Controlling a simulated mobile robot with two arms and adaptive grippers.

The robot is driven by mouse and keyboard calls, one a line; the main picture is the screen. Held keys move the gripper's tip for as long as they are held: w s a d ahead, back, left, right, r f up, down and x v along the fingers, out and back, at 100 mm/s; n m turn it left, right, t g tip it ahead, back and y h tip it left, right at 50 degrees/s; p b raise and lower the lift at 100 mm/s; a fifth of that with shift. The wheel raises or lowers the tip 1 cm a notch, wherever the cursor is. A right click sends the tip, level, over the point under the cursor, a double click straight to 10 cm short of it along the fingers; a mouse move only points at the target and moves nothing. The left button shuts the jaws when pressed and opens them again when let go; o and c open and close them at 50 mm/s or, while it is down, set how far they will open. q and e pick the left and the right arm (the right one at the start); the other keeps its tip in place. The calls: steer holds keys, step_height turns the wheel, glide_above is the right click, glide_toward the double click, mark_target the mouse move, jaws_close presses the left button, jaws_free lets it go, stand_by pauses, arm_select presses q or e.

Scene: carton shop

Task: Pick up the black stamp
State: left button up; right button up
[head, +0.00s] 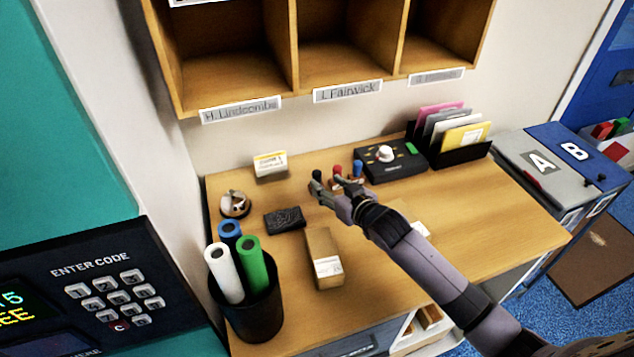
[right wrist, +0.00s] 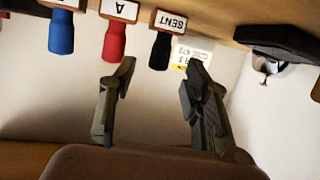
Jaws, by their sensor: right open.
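The black stamp (right wrist: 161,50) has a block marked SENT and appears upside down in the right wrist view. It lies in the picture between the two fingertips of my right gripper (right wrist: 161,66), with visible gaps on both sides. The red stamp (right wrist: 115,42) marked A and the blue stamp (right wrist: 61,32) are beside it. In the head view my right gripper (head: 332,184) is open at the stamps, beside the red stamp (head: 337,171) and blue stamp (head: 357,168). There the black stamp is hard to tell from the dark finger. My left gripper is not in view.
A dark flat pad (head: 284,220), a tan carton (head: 323,258) and a small labelled box (head: 270,166) are left of my gripper. Wooden cubbies (head: 340,65) hang above. The desk's right part is clear.

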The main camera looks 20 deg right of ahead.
mark_target(319, 178)
steer(key=shift+p+x, duration=0.4)
steer(key=shift+x, duration=1.8)
steer(key=shift+r, duration=0.1)
steer(key=shift+c, duration=0.4)
jaws_close()
